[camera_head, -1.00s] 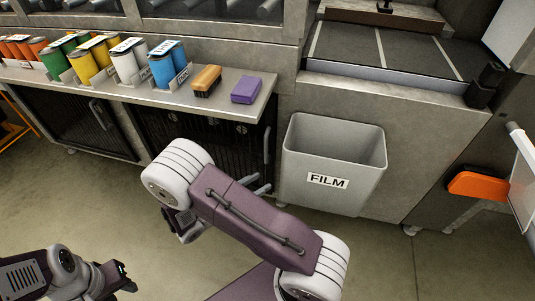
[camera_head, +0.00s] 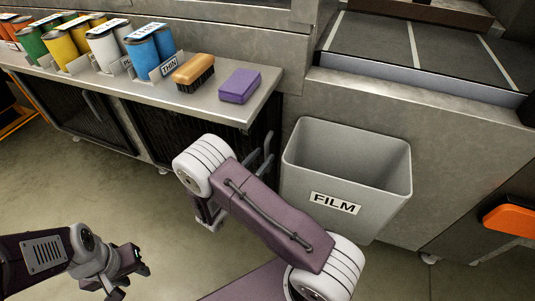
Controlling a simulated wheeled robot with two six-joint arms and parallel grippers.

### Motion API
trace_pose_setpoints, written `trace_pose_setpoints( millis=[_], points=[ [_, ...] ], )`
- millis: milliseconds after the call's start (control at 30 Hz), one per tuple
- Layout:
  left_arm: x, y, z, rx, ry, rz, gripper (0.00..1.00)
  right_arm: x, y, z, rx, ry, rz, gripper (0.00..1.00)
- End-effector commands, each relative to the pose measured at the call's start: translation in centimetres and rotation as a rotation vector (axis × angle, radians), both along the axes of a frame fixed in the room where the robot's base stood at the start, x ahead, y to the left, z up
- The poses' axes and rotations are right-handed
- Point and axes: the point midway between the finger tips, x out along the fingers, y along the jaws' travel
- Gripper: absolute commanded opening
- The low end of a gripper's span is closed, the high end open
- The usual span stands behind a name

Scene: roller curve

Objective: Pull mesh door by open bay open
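Two dark mesh doors sit under the steel counter. The left mesh door (camera_head: 68,112) has a vertical grey handle (camera_head: 96,109) near its right edge and looks closed. The right mesh door (camera_head: 180,122) is partly hidden by my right arm; I cannot tell whether it is ajar. My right gripper (camera_head: 262,156) is mostly hidden behind its wrist; grey upright parts show by that door's right edge. I cannot separate fingers from handle there, nor see any contact. My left gripper (camera_head: 131,277) is low at the left over the floor, its fingers apart and empty.
A grey FILM bin (camera_head: 355,160) stands close to the right of my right arm. The counter (camera_head: 215,106) holds colored cans, a brush (camera_head: 193,72) and a purple block (camera_head: 240,86). Open floor lies before the left door. An orange part (camera_head: 510,218) is at far right.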

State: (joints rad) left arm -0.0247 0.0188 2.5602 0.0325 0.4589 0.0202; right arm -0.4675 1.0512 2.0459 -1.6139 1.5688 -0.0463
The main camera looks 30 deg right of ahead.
Motion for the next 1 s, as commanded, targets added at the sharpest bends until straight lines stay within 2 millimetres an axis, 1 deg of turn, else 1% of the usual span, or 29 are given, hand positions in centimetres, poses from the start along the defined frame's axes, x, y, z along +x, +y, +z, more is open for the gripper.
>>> trace_pose_setpoints(
  millis=[33, 100, 200, 467, 500, 567, 600, 633, 1000],
  points=[
    [0.0, 0.0, -0.7, 0.0, 0.0, 0.0, 0.36, 0.4, -0.9, -0.3, 0.001, -0.002, -0.004, 0.38],
    [0.0, 0.0, -0.9, 0.0, 0.0, 0.0, 0.36, 0.9, -1.8, -0.3, 0.001, -0.002, -0.003, 0.38],
    [0.0, 0.0, -1.1, 0.0, 0.0, 0.0, 0.36, 1.4, -2.6, -0.1, 0.0, -0.001, -0.002, 0.38],
    [0.0, 0.0, -1.1, 0.0, 0.0, 0.0, 0.36, 1.6, -2.9, 0.0, 0.0, 0.0, 0.0, 0.38],
    [0.0, 0.0, -1.1, 0.0, 0.0, 0.0, 0.36, 1.6, -2.8, 0.0, 0.0, 0.0, 0.0, 0.35],
    [0.0, 0.0, -1.1, 0.0, 0.0, 0.0, 0.36, 1.6, -2.9, 0.0, 0.0, 0.0, 0.0, 0.18],
    [0.0, 0.0, -1.1, 0.0, 0.0, 0.0, 0.36, 1.6, -2.8, 0.0, 0.0, 0.0, 0.0, 0.07],
    [0.0, 0.0, -1.1, 0.0, 0.0, 0.0, 0.36, 1.6, -2.8, 0.0, 0.0, 0.0, 0.0, 0.0],
    [0.0, 0.0, -1.1, 0.0, 0.0, 0.0, 0.36, 1.5, -2.8, 0.0, 0.0, 0.0, 0.0, 0.0]
  ],
)
